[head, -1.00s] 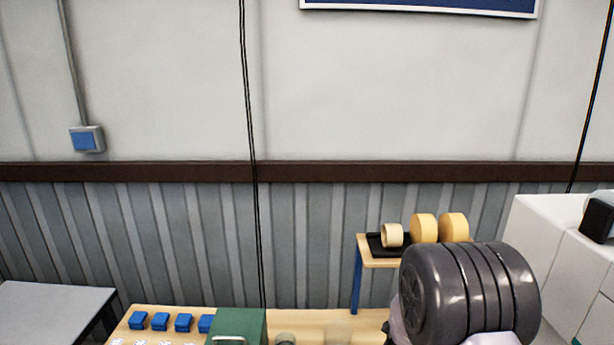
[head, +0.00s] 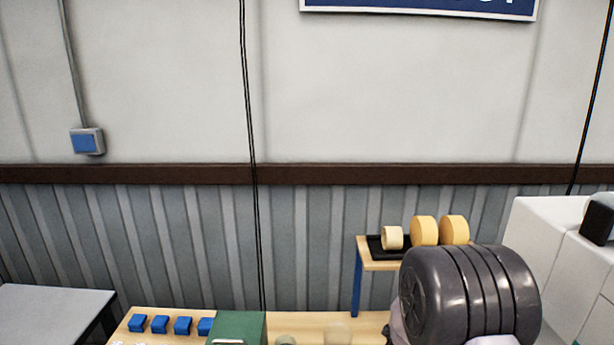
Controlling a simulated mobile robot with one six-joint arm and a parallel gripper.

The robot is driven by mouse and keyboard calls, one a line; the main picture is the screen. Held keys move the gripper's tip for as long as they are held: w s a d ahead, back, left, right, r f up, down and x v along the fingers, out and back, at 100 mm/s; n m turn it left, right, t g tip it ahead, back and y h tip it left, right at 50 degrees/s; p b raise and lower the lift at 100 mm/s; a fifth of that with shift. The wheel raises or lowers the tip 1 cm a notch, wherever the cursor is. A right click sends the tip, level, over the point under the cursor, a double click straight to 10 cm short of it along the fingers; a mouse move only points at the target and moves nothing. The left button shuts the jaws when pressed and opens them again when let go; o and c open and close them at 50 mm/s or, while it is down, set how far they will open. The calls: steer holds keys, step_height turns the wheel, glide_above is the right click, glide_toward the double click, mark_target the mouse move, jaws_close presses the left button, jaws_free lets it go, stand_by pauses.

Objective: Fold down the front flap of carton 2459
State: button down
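No carton and no flap show in the head view. My gripper is not in view. A dark, ribbed, rounded part on a pale mount at the lower right looks like a piece of my own arm, and it hides part of the bench behind it.
A wooden bench (head: 300,322) runs along the bottom, with several blue pieces (head: 160,324) and a green box (head: 237,326). A raised shelf (head: 380,266) holds rolls of tape (head: 424,231). A grey table (head: 50,310) stands left, a white cabinet (head: 540,235) right.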

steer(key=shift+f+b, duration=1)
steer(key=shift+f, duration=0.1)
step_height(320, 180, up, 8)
steer(key=p, duration=0.5)
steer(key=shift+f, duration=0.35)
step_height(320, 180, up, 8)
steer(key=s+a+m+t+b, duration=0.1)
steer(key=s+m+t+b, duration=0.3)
steer(key=b, duration=0.6)
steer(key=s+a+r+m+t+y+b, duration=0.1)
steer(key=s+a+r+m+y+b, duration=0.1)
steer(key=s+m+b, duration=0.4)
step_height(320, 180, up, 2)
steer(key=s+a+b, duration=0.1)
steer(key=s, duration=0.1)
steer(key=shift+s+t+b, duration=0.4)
